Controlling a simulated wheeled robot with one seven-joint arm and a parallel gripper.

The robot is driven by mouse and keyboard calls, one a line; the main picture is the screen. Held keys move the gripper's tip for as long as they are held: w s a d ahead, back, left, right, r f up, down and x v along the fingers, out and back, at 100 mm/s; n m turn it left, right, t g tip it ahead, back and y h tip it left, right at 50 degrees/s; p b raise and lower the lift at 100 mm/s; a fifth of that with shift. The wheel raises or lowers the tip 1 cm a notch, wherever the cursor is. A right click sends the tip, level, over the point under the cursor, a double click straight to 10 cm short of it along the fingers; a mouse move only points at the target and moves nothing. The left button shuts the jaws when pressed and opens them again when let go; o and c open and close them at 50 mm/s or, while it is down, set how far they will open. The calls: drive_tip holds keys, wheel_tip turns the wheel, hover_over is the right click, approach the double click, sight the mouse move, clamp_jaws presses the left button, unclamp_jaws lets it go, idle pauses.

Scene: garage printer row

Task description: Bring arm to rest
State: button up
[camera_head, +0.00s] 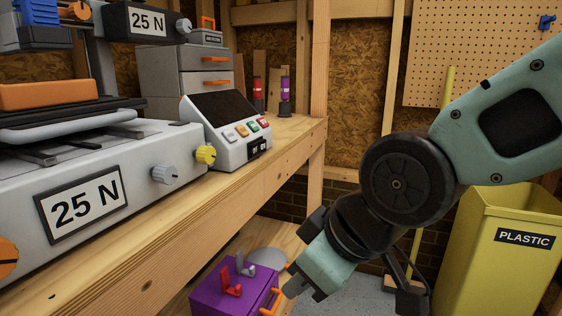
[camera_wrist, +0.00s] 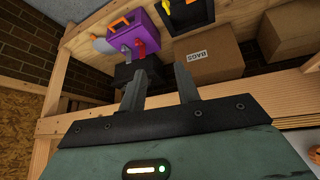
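My arm reaches in from the right of the head view, bent at a dark round joint, with my gripper (camera_head: 298,284) pointing down and left beside the front of the wooden bench. In the wrist view my gripper (camera_wrist: 160,82) has its two dark fingers apart with nothing held between them. Beyond the fingers are a purple box (camera_wrist: 146,33) and a dark box on a lower shelf. In the head view the purple box (camera_head: 225,296) with red and grey parts on top is just left of my gripper; I cannot tell the exact gap.
The wooden bench (camera_head: 240,170) carries a large grey "25 N" printer (camera_head: 110,217) and a control panel (camera_head: 232,150). A yellow "PLASTIC" bin (camera_head: 480,260) stands at right. Cardboard boxes (camera_wrist: 208,55) sit on the lower shelf. Some floor (camera_head: 350,292) is clear.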

drive_tip(key=s+d+f+m+g+h, duration=0.35)
drive_tip(key=s+d+f, duration=0.35)
drive_tip(key=s+d, duration=0.4)
wheel_tip(320, 180, up, 31)
drive_tip(key=p, duration=3.1)
drive_tip(key=shift+g, duration=0.45)
drive_tip(key=shift+a+h, duration=0.1)
drive_tip(key=shift+h, duration=0.15)
